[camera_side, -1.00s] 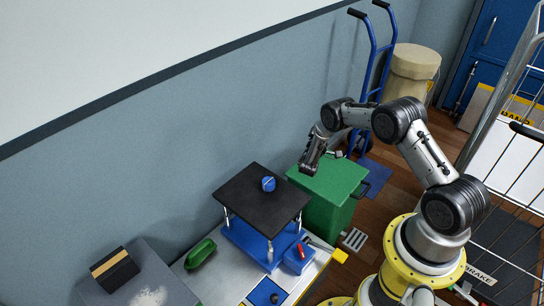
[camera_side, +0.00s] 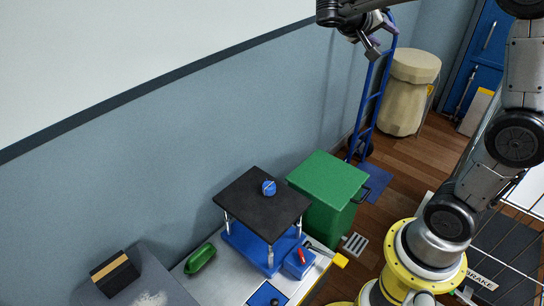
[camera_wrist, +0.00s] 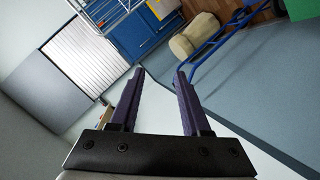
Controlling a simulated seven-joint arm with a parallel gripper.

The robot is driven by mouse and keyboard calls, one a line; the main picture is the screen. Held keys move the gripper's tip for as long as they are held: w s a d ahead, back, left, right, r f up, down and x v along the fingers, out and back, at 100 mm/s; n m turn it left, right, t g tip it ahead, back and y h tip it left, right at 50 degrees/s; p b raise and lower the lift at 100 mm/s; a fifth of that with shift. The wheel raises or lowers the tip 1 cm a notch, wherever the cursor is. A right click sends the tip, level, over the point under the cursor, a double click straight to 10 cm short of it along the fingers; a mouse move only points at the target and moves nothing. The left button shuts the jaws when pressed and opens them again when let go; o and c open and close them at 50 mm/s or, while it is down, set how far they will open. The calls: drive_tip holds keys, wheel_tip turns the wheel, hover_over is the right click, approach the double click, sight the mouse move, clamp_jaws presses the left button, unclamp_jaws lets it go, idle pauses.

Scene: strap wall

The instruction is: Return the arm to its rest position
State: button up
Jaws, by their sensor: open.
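My gripper (camera_side: 372,42) is raised high at the top of the side view, well above the green bin and the work table. In the wrist view its two dark purple fingers (camera_wrist: 158,102) stand apart with nothing between them. A blue round object (camera_side: 268,187) rests on the black raised platform (camera_side: 240,200), far below and left of my gripper.
The green bin (camera_side: 328,180) stands beside the table. The blue hand truck (camera_side: 372,100) and the beige drum (camera_side: 410,95) stand behind it. A wire cage (camera_side: 515,200) is at the right. A green object (camera_side: 200,257) and a blue box (camera_side: 299,262) lie on the table.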

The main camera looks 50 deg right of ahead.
drive_tip(key=s+a+f+n+t+y, duration=0.45)
drive_tip(key=s+a+y, duration=0.35)
drive_tip(key=s+a, duration=0.45)
drive_tip(key=a+f+n+t+y, duration=0.3)
drive_tip(key=a+f+n+y, duration=0.2)
drive_tip(key=a, duration=0.6)
drive_tip(key=shift+s+f+n, duration=0.15)
drive_tip(key=shift+f+n, duration=0.2)
